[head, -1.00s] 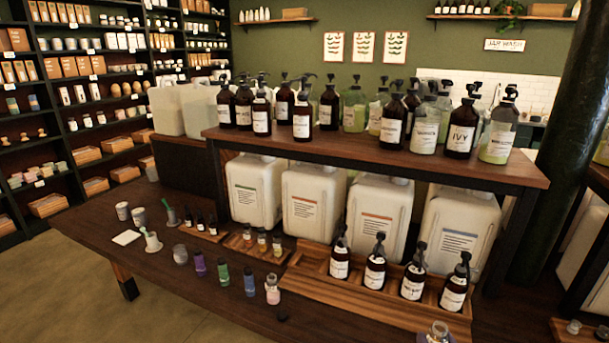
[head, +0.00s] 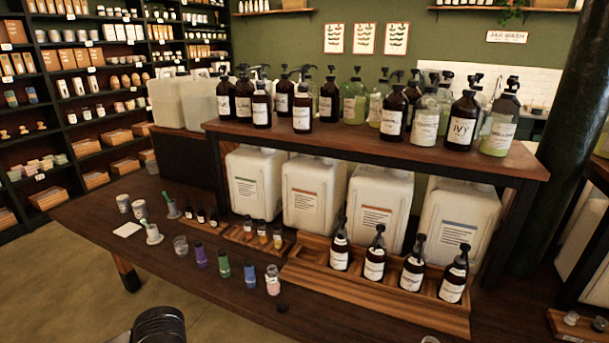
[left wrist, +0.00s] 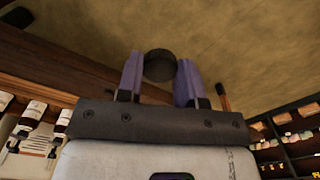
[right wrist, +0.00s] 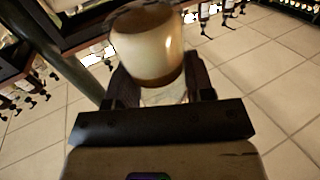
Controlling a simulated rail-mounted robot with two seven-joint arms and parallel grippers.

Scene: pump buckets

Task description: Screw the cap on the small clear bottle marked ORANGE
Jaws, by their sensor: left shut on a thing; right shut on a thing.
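In the left wrist view my left gripper (left wrist: 160,82) is shut on a round black cap (left wrist: 160,66), held between its purple fingers over a blurred brown background. In the right wrist view my right gripper (right wrist: 163,92) is shut on a small bottle (right wrist: 147,45) with a cream-yellow body and an amber edge near the fingers. No ORANGE marking can be read on it. A small clear rim, perhaps this bottle, shows at the bottom edge of the head view (head: 430,339). Neither gripper's fingers show in the head view. The cap and bottle are apart.
On the table (head: 215,300) stand purple (head: 200,256), green (head: 224,266), blue (head: 250,281) and pinkish (head: 272,281) small bottles, with a black cap (head: 283,308) near the front edge. A wooden tray (head: 370,297) holds dark pump bottles. Large white canisters stand behind it.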

